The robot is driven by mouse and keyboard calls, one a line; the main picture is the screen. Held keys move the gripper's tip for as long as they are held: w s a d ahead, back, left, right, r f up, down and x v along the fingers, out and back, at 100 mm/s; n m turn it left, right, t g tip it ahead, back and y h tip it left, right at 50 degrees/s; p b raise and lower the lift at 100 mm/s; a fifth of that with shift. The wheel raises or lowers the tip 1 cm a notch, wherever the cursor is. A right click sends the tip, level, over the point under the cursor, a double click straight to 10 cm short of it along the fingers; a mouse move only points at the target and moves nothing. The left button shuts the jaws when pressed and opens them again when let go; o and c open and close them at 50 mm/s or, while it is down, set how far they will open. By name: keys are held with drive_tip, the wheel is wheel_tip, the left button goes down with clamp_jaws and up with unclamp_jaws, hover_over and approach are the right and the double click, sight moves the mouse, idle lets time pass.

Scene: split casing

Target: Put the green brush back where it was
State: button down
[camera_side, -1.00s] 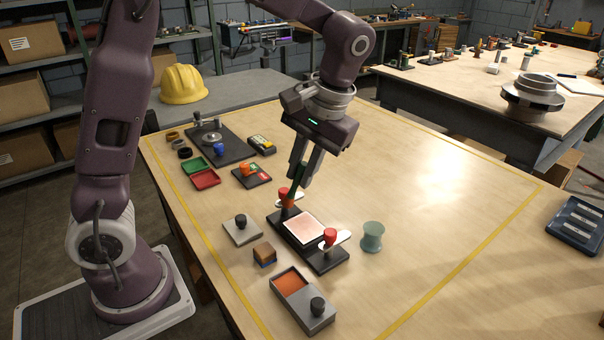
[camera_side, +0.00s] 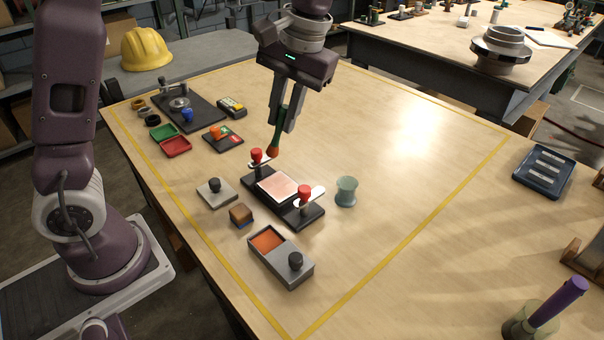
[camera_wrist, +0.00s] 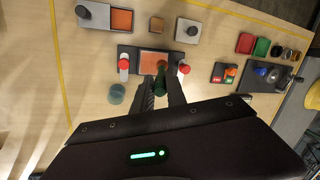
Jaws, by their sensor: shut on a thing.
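The green brush has a dark green handle (camera_side: 278,132) and a brown-orange head (camera_side: 272,152) pointing down. My gripper (camera_side: 282,125) is shut on its handle and holds it above the table, near the far end of the black clamp fixture (camera_side: 313,219). In the wrist view the brush (camera_wrist: 160,82) stands between my fingers, over the fixture's near edge. A grey-green, waisted cup (camera_side: 346,191) stands to the right of the fixture and also shows in the wrist view (camera_wrist: 117,94). The cup holds no visible brush.
The fixture carries a pinkish plate (camera_side: 278,186) and two red-knobbed clamps (camera_side: 305,191). Around it are a grey box with orange filling (camera_side: 290,262), a small brown block (camera_side: 241,215) and a grey plate (camera_side: 215,194). A purple-handled item (camera_side: 560,298) stands in another cup at lower right.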

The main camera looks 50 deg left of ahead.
drive_tip(key=w+d+f+t+h, duration=0.1)
drive_tip(key=w+d+h, duration=0.2)
drive_tip(key=w+d, duration=0.5)
wheel_tip(320, 180, down, 10)
drive_tip(key=w+n, duration=0.1)
drive_tip(key=w, duration=0.1)
drive_tip(key=shift+a+t, duration=0.15)
drive_tip(key=shift+t, duration=0.15)
drive_tip(key=shift+f, duration=0.15)
drive_tip(key=c, duration=1.3)
unclamp_jaws()
drive_tip(key=shift+f, duration=0.1)
drive_tip(key=shift+c, duration=0.2)
